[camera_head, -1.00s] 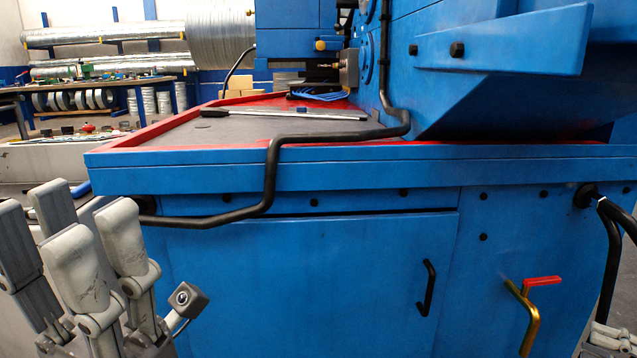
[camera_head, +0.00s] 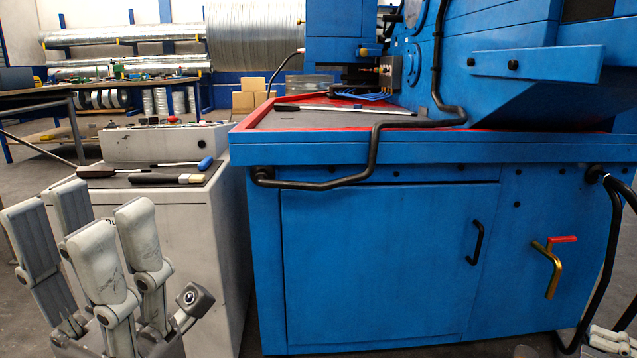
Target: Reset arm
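My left gripper (camera_head: 78,210) stands at the lower left with its grey fingers pointing up. The fingers are apart and nothing shows between them. It is in front of a grey-white cabinet (camera_head: 215,270) and hides part of it. A small part of my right gripper (camera_head: 610,341) shows at the lower right edge. Its fingers are too cut off to tell whether it is open.
A blue machine cabinet (camera_head: 385,265) with a black handle (camera_head: 475,243) and a red-handled valve (camera_head: 555,265) fills the middle and right. Brushes and tools (camera_head: 165,179) lie on the grey-white cabinet. A workbench (camera_head: 110,88) stands behind. Dark floor shows at left.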

